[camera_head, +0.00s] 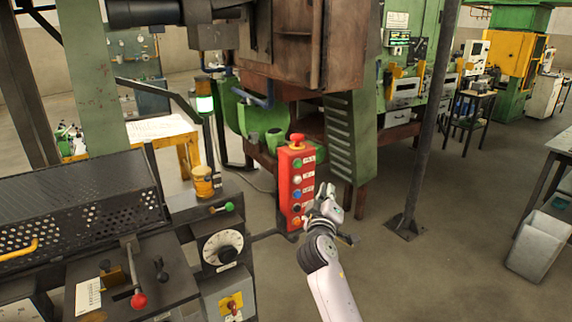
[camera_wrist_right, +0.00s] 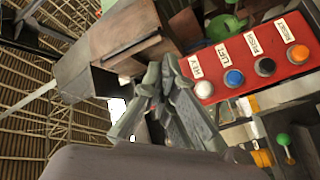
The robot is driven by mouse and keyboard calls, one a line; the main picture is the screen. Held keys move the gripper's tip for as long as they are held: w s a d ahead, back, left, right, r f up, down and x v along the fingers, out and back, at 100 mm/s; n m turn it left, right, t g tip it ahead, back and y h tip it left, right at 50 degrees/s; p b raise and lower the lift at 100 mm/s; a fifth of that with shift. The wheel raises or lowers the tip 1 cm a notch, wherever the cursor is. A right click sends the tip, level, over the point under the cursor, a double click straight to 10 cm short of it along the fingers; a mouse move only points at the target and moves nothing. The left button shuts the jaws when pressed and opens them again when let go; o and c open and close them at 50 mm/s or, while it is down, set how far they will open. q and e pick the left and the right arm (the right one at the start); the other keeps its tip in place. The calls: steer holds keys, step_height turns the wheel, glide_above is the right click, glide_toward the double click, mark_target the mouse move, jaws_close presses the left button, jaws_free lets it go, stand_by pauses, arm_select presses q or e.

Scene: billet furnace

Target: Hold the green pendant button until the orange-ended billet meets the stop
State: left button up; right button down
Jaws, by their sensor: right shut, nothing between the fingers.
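The red pendant (camera_head: 296,188) stands upright in the middle of the head view, with a red mushroom knob on top. Its green button (camera_head: 297,163) is the uppermost in the column, above white, blue, black and orange ones. My right gripper (camera_head: 327,192) is shut and empty, just right of the pendant. In the right wrist view the gripper (camera_wrist_right: 163,75) covers the left end of the pendant (camera_wrist_right: 250,55); the white button (camera_wrist_right: 204,89) shows beside the fingers. The green button cannot be made out there. I see no orange-ended billet or stop. My left gripper is out of view.
A machine with a perforated guard (camera_head: 80,215), dial (camera_head: 222,247) and red-knobbed lever (camera_head: 138,300) fills the lower left. A dark post (camera_head: 425,130) rises right of my arm. A grey bin (camera_head: 538,245) stands far right. The floor between post and bin is clear.

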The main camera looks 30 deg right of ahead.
mark_target(298, 164)
steer(key=shift+r, duration=0.8)
steer(key=shift+w+a, duration=0.1)
steer(key=w+b, duration=0.4)
steer(key=w, duration=0.4)
steer(key=shift+w+a+b, duration=0.35)
steer(key=shift+a+b, duration=0.05)
stand_by(0.7)
